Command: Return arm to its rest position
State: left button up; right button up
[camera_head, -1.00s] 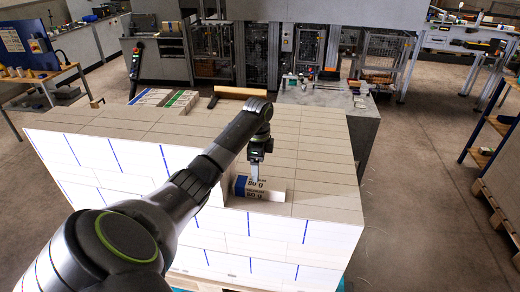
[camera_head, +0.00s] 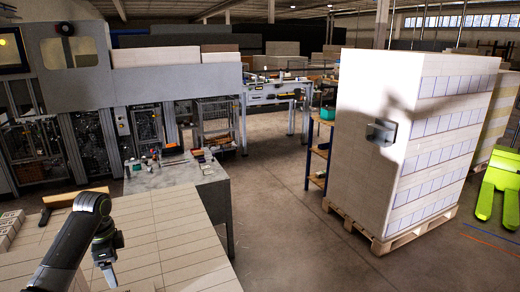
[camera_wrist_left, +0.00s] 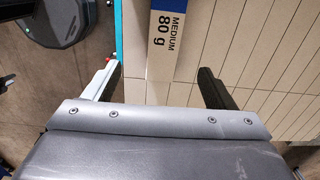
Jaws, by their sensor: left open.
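My left arm comes in from the lower left in the head view. Its gripper (camera_head: 109,272) hangs over the near pallet stack of reams (camera_head: 150,240). In the left wrist view the two fingers (camera_wrist_left: 158,88) stand wide apart with nothing between them. A ream marked "MEDIUM 80 g" (camera_wrist_left: 172,35) lies below and ahead of the fingers, apart from them, beside a turquoise edge (camera_wrist_left: 118,30). My right gripper is in neither view.
A tall wrapped stack (camera_head: 370,150) stands on a wooden pallet (camera_head: 385,240) at the right. A green pallet truck (camera_head: 487,195) is beyond it. A grey bench (camera_head: 190,175) with small items adjoins the near stack. Open floor (camera_head: 290,235) lies between.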

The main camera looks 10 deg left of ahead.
pick_arm(q)
jog(key=s+d+f+n+t, duration=0.1)
jog(key=s+d+f+n, duration=0.1)
jog(key=s+d+f, duration=0.45)
jog(key=s+d+f+n, duration=0.2)
jog(key=s+d+f, duration=0.1)
jog(key=s+f, duration=0.65)
jog(key=s+d+r+n+t+y, duration=0.1)
jog(key=s+d+r+n, duration=0.2)
jog(key=s, duration=0.6)
jog(key=s+d+r+n+t+y, duration=0.1)
jog(key=s+d+n+t, duration=0.15)
jog(key=s+n, duration=0.4)
notch_tip(320, 180, down, 32)
jog(key=s+a+m+g+b, duration=0.2)
jog(key=b, duration=0.4)
jog(key=s+d+f+b, duration=0.1)
jog(key=s+f+b, duration=0.1)
jog(key=s+f, duration=0.5)
jog(key=s+f+g+h+b, duration=0.1)
jog(key=s+f+b, duration=0.2)
jog(key=s+f, duration=0.4)
notch_tip(320, 180, down, 6)
jog(key=shift+s+d+r, duration=0.25)
jog(key=shift+s+d, duration=0.05)
jog(key=shift+d, duration=0.1)
